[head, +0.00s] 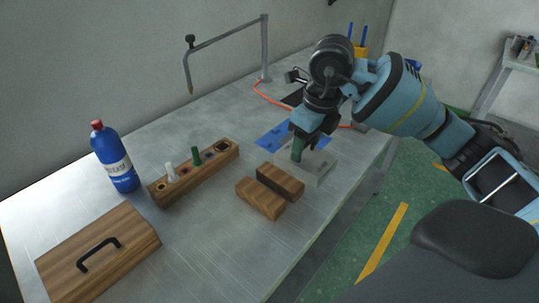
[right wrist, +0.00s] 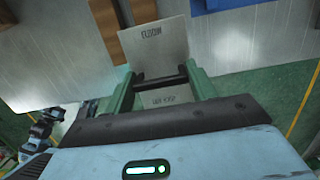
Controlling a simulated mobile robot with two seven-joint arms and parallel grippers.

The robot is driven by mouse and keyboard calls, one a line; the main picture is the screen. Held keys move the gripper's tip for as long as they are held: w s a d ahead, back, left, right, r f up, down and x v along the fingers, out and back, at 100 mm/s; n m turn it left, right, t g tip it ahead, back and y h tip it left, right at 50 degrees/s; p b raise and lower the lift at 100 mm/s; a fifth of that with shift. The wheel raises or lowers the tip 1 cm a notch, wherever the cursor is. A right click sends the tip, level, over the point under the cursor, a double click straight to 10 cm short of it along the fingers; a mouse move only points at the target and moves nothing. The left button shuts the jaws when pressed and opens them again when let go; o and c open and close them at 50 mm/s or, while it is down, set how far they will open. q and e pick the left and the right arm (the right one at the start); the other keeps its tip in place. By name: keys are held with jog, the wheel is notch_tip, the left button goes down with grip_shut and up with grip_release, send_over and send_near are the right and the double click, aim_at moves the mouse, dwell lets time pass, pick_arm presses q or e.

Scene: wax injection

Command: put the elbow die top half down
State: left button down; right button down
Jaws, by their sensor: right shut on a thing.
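My right gripper (head: 303,148) points down over the far right part of the table, on a grey block marked ELBOW, the elbow die (head: 318,170). In the right wrist view its green fingers (right wrist: 157,82) are shut on the dark handle bar across the die's grey top (right wrist: 153,42). More lettering, too small to read surely, is on the grey face below the bar. I cannot tell whether the die touches the table or how its halves meet, as the gripper hides part of it.
Two wooden blocks (head: 260,198) lie just left of the die, and blue pieces (head: 273,137) lie behind it. A wooden rack (head: 195,173) with pegs, a blue bottle (head: 117,160) and a handled wooden board (head: 97,262) stand further left. The table's right edge is close.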

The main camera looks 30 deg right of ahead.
pick_arm(q)
jog(key=shift+w+a+r+p, duration=0.1)
jog(key=shift+w+r+p, duration=0.45)
jog(key=shift+r, duration=0.25)
pick_arm(e)
jog(key=w+a+f, duration=0.4)
jog(key=a, duration=0.3)
jog(key=shift+w, duration=0.25)
pick_arm(q)
jog(key=shift+s+f, duration=0.1)
jog(key=shift+f, duration=0.1)
pick_arm(e)
jog(key=shift+f, duration=0.65)
jog(key=shift+c, duration=2.4)
grip_release()
jog(key=shift+s, duration=0.1)
pick_arm(q)
jog(key=shift+w+r, duration=0.2)
jog(key=shift+r, duration=0.25)
pick_arm(e)
notch_tip(320, 180, up, 13)
jog(key=s, duration=0.1)
jog(key=shift+s+d, duration=0.25)
jog(key=shift+s, duration=0.1)
